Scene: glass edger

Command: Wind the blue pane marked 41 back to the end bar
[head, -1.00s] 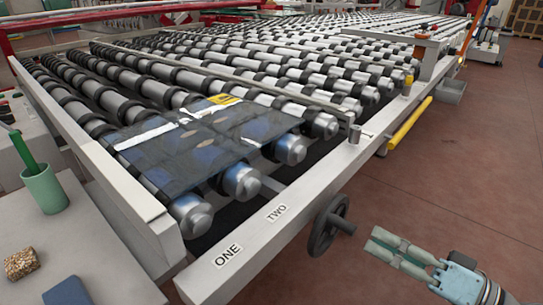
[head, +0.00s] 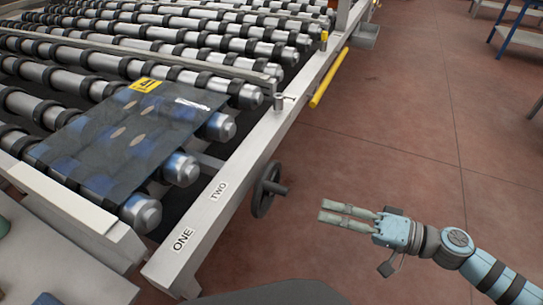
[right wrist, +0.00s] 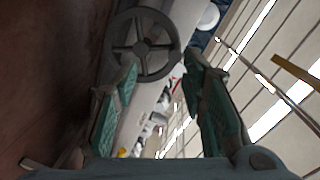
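The dark blue, see-through pane (head: 125,135) lies flat on the rollers in the head view. It has a yellow label (head: 145,85), too small to read for certain. A pale beam (head: 75,208) crosses the near left end of the rollers; a thin bar (head: 190,64) crosses beyond the pane. I cannot tell which is the end bar. The dark handwheel (head: 266,190) sits on the frame's side by the TWO label. My right gripper (head: 322,210) is open and empty, right of the wheel and apart from it. The wheel (right wrist: 141,48) shows ahead of its fingers (right wrist: 160,72). My left gripper is out of view.
The frame's side rail (head: 225,165) carries the labels ONE and TWO. A yellow bar (head: 328,78) sticks out along the rail farther back. The red floor (head: 420,130) to the right is clear around my right arm, with a blue-legged table (head: 515,32) far off.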

